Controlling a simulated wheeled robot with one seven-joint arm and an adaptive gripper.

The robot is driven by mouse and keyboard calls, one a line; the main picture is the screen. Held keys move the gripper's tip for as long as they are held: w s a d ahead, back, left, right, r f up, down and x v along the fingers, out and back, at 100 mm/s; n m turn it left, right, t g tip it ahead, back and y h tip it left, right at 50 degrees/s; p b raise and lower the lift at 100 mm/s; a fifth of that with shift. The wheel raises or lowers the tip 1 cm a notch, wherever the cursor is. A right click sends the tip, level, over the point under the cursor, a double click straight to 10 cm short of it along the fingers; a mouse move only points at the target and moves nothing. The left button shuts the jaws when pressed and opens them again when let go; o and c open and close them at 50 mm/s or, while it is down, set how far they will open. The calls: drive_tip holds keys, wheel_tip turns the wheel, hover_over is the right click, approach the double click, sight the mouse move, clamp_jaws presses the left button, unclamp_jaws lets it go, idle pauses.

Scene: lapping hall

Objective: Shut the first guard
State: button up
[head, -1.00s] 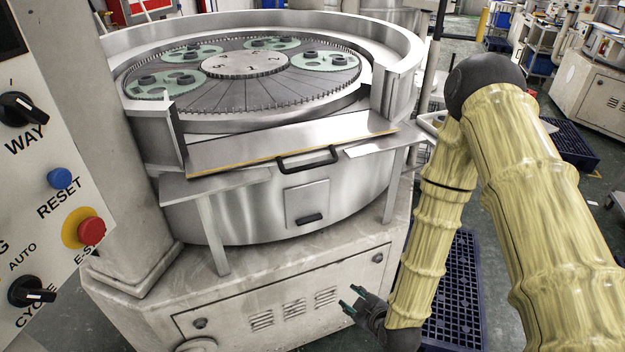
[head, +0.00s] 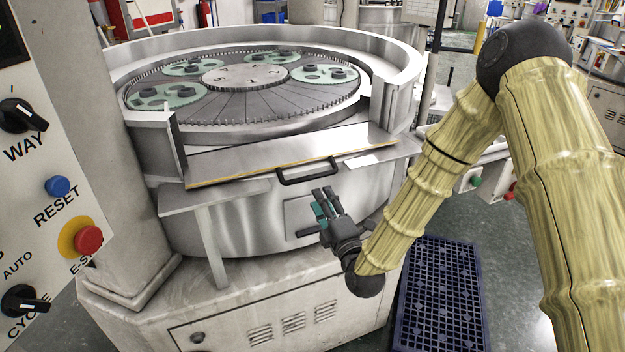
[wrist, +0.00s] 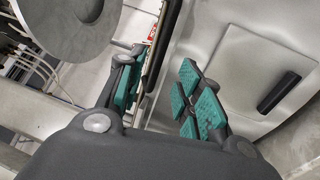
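The guard (head: 290,152) is a flat steel panel with a yellow front edge. It lies folded outward and nearly level at the front of the round lapping machine, leaving the opening above it uncovered. Its black bar handle (head: 308,177) sticks out from the front edge. My gripper (head: 322,198) is just below the handle, in front of the steel drum, with fingers pointing up. In the wrist view its teal-padded fingers (wrist: 162,95) are apart and hold nothing. A dark bar (wrist: 162,45), probably the handle, shows beyond them; contact is not visible.
A small hatch (wrist: 245,70) with a black pull is on the drum beside my gripper. The control panel (head: 45,130) with knobs and a red stop button stands at left. A blue grated pallet (head: 440,300) lies on the floor at right.

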drive_tip(key=p+x, duration=0.2)
drive_tip(key=x, duration=0.6)
